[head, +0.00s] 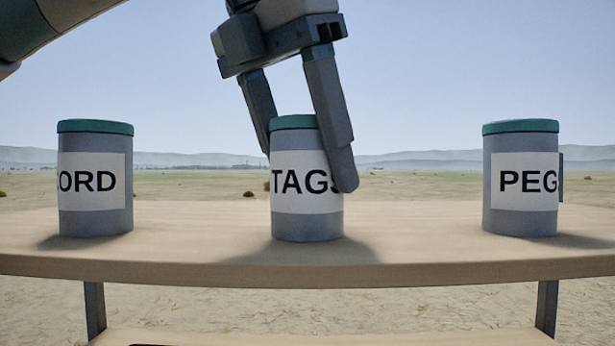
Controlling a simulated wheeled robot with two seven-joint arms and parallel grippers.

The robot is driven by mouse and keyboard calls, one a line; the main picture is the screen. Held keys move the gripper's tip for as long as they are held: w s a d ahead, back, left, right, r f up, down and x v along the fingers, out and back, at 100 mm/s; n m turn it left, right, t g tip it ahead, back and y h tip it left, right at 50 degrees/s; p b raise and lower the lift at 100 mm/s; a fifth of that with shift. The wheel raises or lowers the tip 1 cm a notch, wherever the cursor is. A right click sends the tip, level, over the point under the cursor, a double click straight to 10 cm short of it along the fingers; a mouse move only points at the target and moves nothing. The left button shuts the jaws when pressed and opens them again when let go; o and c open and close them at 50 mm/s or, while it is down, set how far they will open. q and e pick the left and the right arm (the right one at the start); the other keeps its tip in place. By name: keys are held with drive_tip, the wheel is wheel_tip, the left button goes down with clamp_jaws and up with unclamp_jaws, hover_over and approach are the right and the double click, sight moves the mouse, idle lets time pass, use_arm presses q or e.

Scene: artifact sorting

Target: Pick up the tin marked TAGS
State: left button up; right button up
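The tin marked TAGS (305,224) is a grey cylinder with a teal lid and a white label. It stands upright on the table, in the middle of the head view. My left gripper (306,168) reaches down over it at a slant, with its fingers apart and the tin between them. One finger is in front of the tin's right side and covers the end of the label. The other goes down behind its left edge, and its tip is hidden. I cannot tell whether the fingers press on the tin. My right gripper is not in view.
A similar tin (95,215) with a label reading "ORD" stands at the left, and one marked PEG (520,218), its label partly turned away, stands at the right. The wooden table (420,245) is bare between the tins. Its front edge is close below them.

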use_arm(q)
drive_tip(key=shift+r, duration=0.15)
drive_tip(key=shift+r+b, duration=0.4)
drive_tip(key=shift+r, duration=0.3)
drive_tip(key=r, duration=0.1)
drive_tip(key=r+b, duration=0.1)
drive_tip(key=shift+s+d+r, duration=0.35)
drive_tip(key=shift+d, duration=0.05)
drive_tip(key=s+d+r, duration=0.6)
drive_tip(key=s+d, duration=0.1)
drive_tip(key=shift+s+d+r, duration=0.15)
drive_tip(key=shift+s+r, duration=0.2)
